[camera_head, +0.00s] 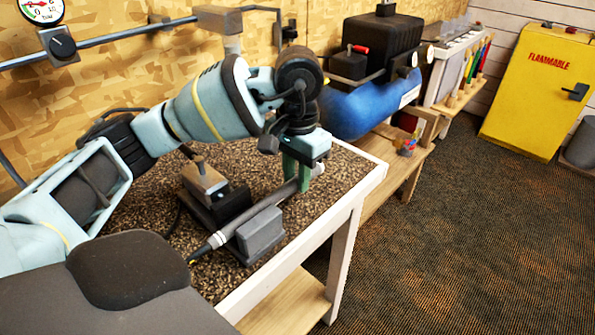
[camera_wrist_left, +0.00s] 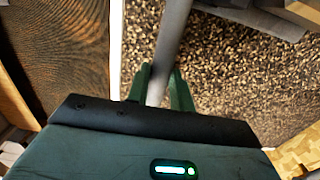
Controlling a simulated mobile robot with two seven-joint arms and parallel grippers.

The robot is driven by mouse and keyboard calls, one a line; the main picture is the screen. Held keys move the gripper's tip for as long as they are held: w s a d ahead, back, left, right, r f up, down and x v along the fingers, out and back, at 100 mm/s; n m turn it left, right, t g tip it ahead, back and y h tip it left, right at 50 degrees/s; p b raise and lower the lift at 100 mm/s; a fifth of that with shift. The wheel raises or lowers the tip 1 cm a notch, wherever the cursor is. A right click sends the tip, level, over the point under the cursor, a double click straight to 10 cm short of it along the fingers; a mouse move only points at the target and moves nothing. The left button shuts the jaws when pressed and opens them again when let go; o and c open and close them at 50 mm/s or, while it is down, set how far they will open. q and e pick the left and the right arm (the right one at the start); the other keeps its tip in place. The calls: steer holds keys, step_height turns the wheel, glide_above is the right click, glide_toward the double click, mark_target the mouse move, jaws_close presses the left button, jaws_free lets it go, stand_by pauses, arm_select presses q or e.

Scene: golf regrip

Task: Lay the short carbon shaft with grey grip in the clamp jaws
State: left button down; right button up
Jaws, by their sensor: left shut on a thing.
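The short shaft with the grey grip (camera_head: 262,205) slants across the speckled bench top, its thinner dark end toward the lower left. My left gripper (camera_head: 297,184) points down near the bench's right side, its green fingers shut on the grip near its thick end. In the left wrist view the grip (camera_wrist_left: 173,38) runs up from between the fingers (camera_wrist_left: 162,84). The clamp has a grey jaw block (camera_head: 261,236) in front and a black block (camera_head: 222,203) behind; the shaft passes between them in the picture. I cannot tell whether it rests in the jaws. My right gripper is not in view.
A wooden block with a knob (camera_head: 203,180) sits on the black block. The bench (camera_head: 345,178) has a white edge, with open carpet (camera_head: 450,230) to the right. A blue tank (camera_head: 365,108) stands behind the bench, and a yellow flammables cabinet (camera_head: 535,90) at the far right.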

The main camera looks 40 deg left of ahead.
arm_select(q)
steer(key=shift+f+b, duration=0.35)
stand_by(0.9)
steer(key=c, duration=1.1)
jaws_free()
steer(key=shift+c, duration=0.2)
steer(key=shift+w+r+p, duration=0.1)
steer(key=shift+r+p, duration=0.5)
steer(key=shift+r, duration=3.4)
